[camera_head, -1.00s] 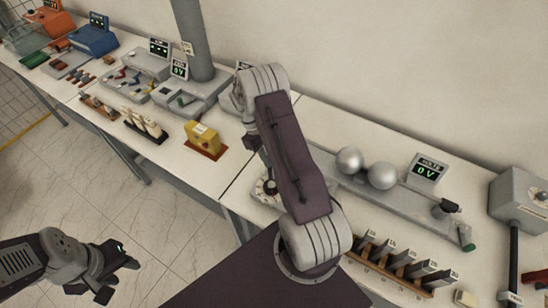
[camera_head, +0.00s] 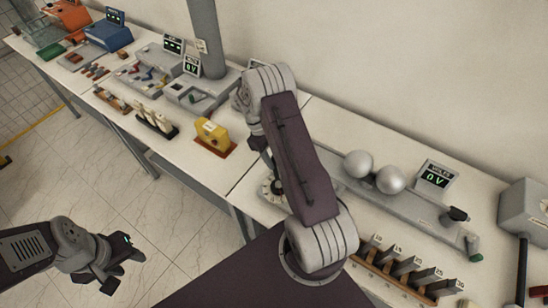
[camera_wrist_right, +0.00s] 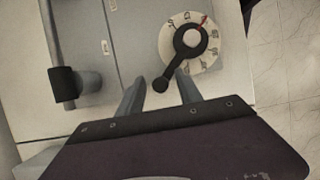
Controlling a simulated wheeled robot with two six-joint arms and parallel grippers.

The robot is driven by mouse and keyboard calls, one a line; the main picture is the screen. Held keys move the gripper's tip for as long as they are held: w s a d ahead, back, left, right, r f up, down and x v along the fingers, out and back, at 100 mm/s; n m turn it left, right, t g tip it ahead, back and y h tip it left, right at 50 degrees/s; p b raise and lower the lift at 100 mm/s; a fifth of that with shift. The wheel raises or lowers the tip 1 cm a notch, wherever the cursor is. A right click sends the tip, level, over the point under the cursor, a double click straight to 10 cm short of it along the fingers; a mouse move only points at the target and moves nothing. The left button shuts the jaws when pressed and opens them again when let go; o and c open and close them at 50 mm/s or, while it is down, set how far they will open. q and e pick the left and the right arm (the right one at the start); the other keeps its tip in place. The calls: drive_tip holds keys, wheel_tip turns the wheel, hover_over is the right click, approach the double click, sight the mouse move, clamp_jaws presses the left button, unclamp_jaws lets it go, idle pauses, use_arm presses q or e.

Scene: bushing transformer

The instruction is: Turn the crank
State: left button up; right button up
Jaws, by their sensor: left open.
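The dial also shows partly in the head view (camera_head: 268,188), beside my right arm. My right gripper (camera_wrist_right: 158,77) is open. In the head view my right arm hides that gripper. My left gripper (camera_head: 125,266) is open and empty over the floor, away from the table.
Two metal spheres (camera_head: 374,171) and a volt display (camera_head: 434,177) stand right of my right arm. A grey box (camera_head: 525,208) with a black handle is at the far right. A yellow block (camera_head: 212,138) and other instruments line the table to the left.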

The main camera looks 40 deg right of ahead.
drive_tip(key=shift+w+r, duration=0.15)
drive_tip(key=shift+r, duration=0.05)
drive_tip(key=b+v, duration=0.2)
drive_tip(key=v, duration=0.6)
drive_tip(key=shift+r, duration=0.25)
drive_tip(key=shift+a, duration=0.1)
drive_tip(key=shift+a, duration=0.1)
